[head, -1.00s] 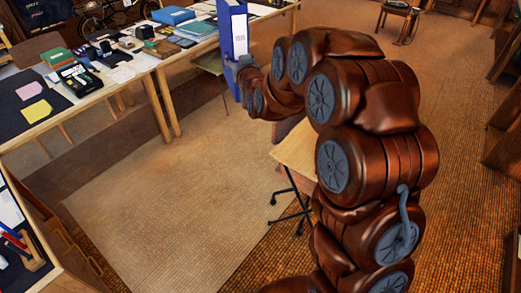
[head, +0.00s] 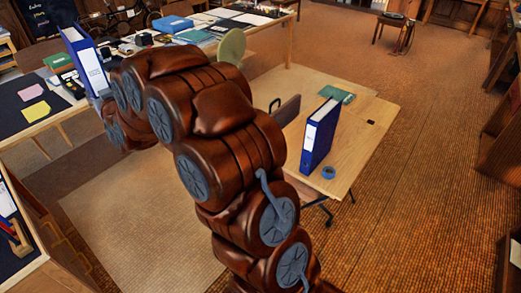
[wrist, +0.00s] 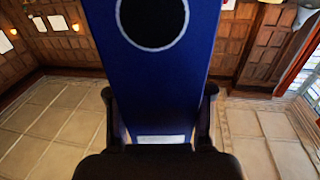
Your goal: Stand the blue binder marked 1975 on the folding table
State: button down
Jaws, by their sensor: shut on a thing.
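A blue binder (head: 84,58) with a white spine label is held upright in my gripper (head: 104,97), on the left in the head view. In the wrist view the same binder (wrist: 158,85) fills the middle, with a dark round hole near its top, and my gripper's fingers (wrist: 160,118) are shut on its sides. I cannot read its label. A light wooden table (head: 355,140) on thin dark legs, seemingly the folding table, stands right of my arm. A second blue binder (head: 319,136) with a white label stands upright on it; its marking is too small to read.
A blue tape roll (head: 328,172) and a green book (head: 337,95) lie on the wooden table, with bare top right of the binder. A chair back (head: 285,112) stands at its left edge. Long desks with books, boxes and papers (head: 33,91) lie behind the held binder.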

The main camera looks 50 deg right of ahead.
jog(key=s+d+f+m+g+h+b, duration=0.35)
jog(key=d+f+h+b, duration=0.35)
jog(key=d, duration=0.5)
jog(key=s+d+f+m+g+h+b, duration=0.2)
jog(key=d+f+m+h+b, duration=0.25)
jog(key=d+f, duration=0.55)
jog(key=s+d+f+m+g+h+b, duration=0.2)
jog(key=s+d+f+m+g+b, duration=0.3)
jog(key=s+d+f, duration=0.4)
jog(key=s+d+f+m+g+h+b, duration=0.25)
jog(key=s+d+f+g+b, duration=0.4)
jog(key=s+d, duration=0.4)
jog(key=d+f, duration=0.2)
jog(key=d, duration=0.6)
jog(key=w+d+f, duration=0.1)
jog(key=d+f, duration=0.1)
jog(key=d, duration=0.6)
jog(key=shift+w+f+m, duration=0.2)
jog(key=shift+f+m, duration=0.15)
jog(key=shift+f, duration=0.2)
jog(key=shift+c, duration=2.2)
grip_release()
